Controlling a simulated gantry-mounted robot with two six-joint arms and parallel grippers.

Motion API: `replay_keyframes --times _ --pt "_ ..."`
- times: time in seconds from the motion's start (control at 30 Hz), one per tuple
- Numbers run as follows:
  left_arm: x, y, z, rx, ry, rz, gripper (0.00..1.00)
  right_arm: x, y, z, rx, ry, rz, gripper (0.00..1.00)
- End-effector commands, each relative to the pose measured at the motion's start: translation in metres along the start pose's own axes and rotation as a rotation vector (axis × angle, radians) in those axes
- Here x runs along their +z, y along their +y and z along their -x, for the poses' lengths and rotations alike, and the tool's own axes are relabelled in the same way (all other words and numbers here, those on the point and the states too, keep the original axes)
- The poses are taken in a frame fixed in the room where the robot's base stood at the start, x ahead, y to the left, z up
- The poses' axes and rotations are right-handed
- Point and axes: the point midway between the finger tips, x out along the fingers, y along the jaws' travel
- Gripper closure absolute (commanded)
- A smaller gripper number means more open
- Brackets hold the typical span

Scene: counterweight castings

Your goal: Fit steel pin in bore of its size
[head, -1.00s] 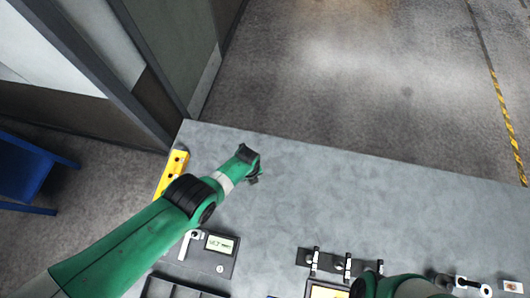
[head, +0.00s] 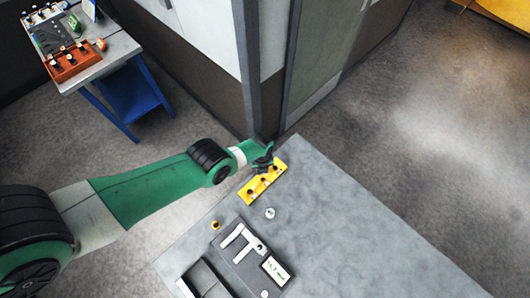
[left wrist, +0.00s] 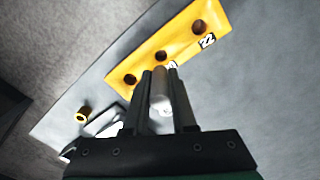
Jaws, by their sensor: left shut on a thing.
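The yellow block (head: 278,175) lies on the grey table near its far left edge, with several dark bores in its top. The block also fills the upper middle of the left wrist view (left wrist: 182,38); a label reading 22 sits beside its right bore, and another label is partly hidden. My left gripper (head: 263,166) is over the block's far end in the head view. In the left wrist view my left gripper (left wrist: 160,78) is shut on a steel pin (left wrist: 159,90), which points toward the block's near edge. I cannot tell whether the pin touches it. My right gripper is out of view.
A dark gauge (head: 247,272) with a display stands nearer on the table. A small brass-coloured piece (head: 215,225) and a small round white item (head: 270,213) lie near the block. The table's right part (head: 370,255) is clear. A side bench (head: 110,50) stands far left.

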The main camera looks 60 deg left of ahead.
Motion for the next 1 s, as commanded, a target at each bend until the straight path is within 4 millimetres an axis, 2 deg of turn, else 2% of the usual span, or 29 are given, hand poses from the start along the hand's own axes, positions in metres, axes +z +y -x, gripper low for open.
replay_keyframes --times 0.23,0.37,0.8,1.0 --pt "-0.001 0.000 0.001 -0.001 0.000 -0.001 1.00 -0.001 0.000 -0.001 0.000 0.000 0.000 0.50" --pt "-0.001 0.000 -0.006 0.000 0.000 0.000 1.00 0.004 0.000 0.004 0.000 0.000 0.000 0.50" --pt "-0.001 -0.001 -0.051 -0.001 0.000 -0.001 1.00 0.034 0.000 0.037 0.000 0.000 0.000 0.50" --pt "-0.001 -0.001 -0.059 -0.001 0.000 -0.001 1.00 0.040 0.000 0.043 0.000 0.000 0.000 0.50"
